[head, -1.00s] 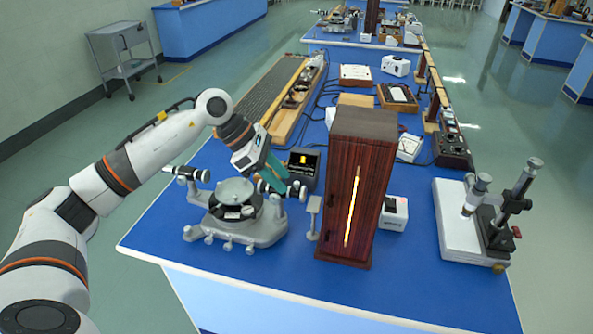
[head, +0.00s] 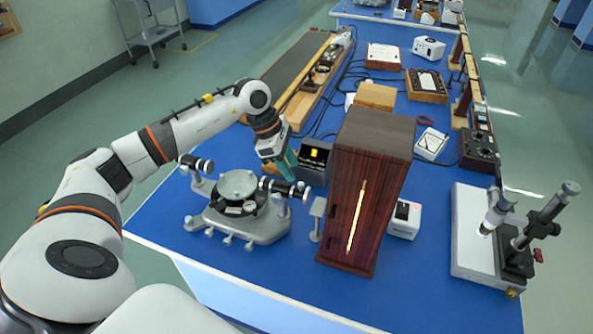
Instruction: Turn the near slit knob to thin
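The grey spectrometer (head: 262,226) stands at the near left of the blue bench, with a round table (head: 238,186) in its middle. One dark tube (head: 194,164) points left; another tube (head: 288,190) points right, toward the wooden lamp box (head: 384,150) with its glowing slit (head: 356,215). The slit knob is too small to make out, at or near the right tube's end. My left gripper (head: 291,176) points down just behind the right tube's end. Its fingertips are partly hidden there, so contact and opening cannot be told. My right gripper is out of view.
A small dark display (head: 314,160) with a yellow patch stands just behind my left gripper. A small grey stand (head: 317,210) is between the spectrometer and lamp box. A white box (head: 405,220) and a microscope on a white base (head: 474,232) stand to the right.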

